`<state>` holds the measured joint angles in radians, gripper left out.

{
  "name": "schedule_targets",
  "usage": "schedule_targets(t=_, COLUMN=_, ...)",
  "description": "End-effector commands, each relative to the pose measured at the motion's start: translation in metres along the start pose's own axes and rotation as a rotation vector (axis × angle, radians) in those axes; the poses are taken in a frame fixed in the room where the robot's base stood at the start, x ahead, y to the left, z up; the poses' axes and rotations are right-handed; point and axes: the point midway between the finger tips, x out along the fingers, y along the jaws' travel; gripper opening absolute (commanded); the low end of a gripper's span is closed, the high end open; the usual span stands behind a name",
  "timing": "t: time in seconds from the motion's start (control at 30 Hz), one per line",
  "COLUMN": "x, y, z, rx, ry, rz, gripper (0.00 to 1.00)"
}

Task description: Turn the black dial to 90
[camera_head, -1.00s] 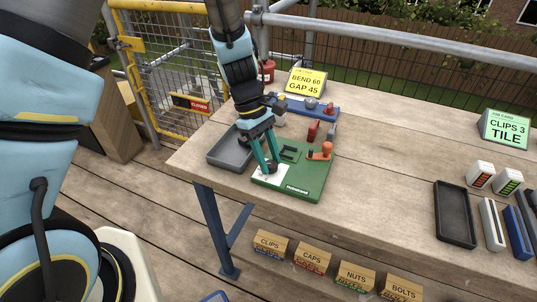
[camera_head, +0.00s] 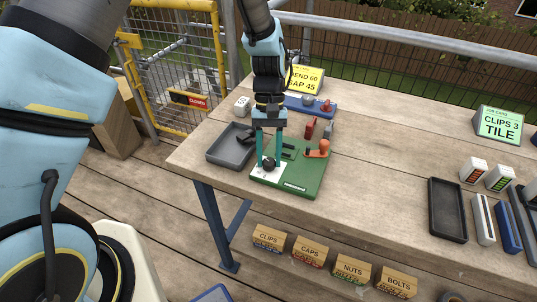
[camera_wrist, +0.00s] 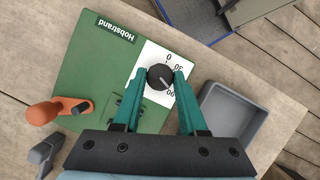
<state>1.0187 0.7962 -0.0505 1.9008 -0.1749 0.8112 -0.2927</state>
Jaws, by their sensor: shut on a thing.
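The black dial (camera_wrist: 159,77) is a round knob on a white scale plate (camera_wrist: 150,56) at a corner of the green board (camera_wrist: 92,70). In the wrist view, 0, 30 and 90 are readable on the scale; the part between 30 and 90 is hidden by a finger. The dial's pale pointer line slants to the lower right, close to the 90 side; its exact reading is unclear. My gripper (camera_wrist: 159,78) is shut on the dial, one teal finger on each side. In the head view my gripper (camera_head: 268,164) stands over the dial (camera_head: 268,165).
An orange-handled tool (camera_head: 318,149) stands on the board's right side. A grey tray (camera_head: 231,147) is to its left. A blue fixture (camera_head: 312,108) and yellow card (camera_head: 304,80) are behind. The black tray (camera_head: 447,210) lies farther right, with bare bench between.

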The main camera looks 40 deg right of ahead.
Motion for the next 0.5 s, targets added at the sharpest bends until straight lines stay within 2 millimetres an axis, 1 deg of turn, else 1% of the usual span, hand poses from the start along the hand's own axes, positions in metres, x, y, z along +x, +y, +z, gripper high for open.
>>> schedule_targets(t=0.2, x=-0.0007, y=0.0007, z=-0.0007, rx=0.075, ry=0.002, rz=-0.031, gripper=0.0)
schedule_targets(t=0.5, x=-0.0007, y=0.0006, z=-0.0006, rx=0.107, ry=0.002, rz=-0.044, gripper=0.0)
